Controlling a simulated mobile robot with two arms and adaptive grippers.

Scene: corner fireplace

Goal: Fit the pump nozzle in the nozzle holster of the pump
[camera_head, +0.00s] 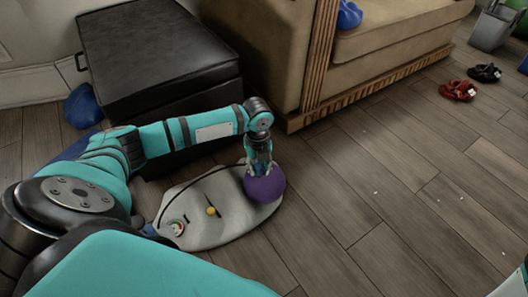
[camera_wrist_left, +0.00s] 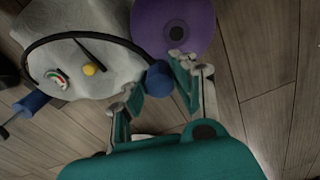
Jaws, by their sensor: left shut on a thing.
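The pump (camera_head: 205,222) is a grey-white body lying on the wooden floor, with a small gauge and a yellow knob on top. It also shows in the left wrist view (camera_wrist_left: 75,62). A black hose arcs over it to the pump nozzle (camera_wrist_left: 159,76), a short blue cylinder. My left gripper (camera_wrist_left: 160,90) is shut on the nozzle, above the pump's right end; in the head view the gripper (camera_head: 258,168) hides most of it. A round purple thing (camera_head: 266,187) with a dark round centre is beside the fingers. I cannot make out the holster. My right gripper is not in view.
A black ottoman (camera_head: 155,55) stands behind my left arm, with a blue thing (camera_head: 82,106) beside it. A tan sofa (camera_head: 395,38) stands at the back. Red shoes (camera_head: 458,90) and black shoes (camera_head: 485,73) lie on the floor. The floor right of the pump is mostly clear.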

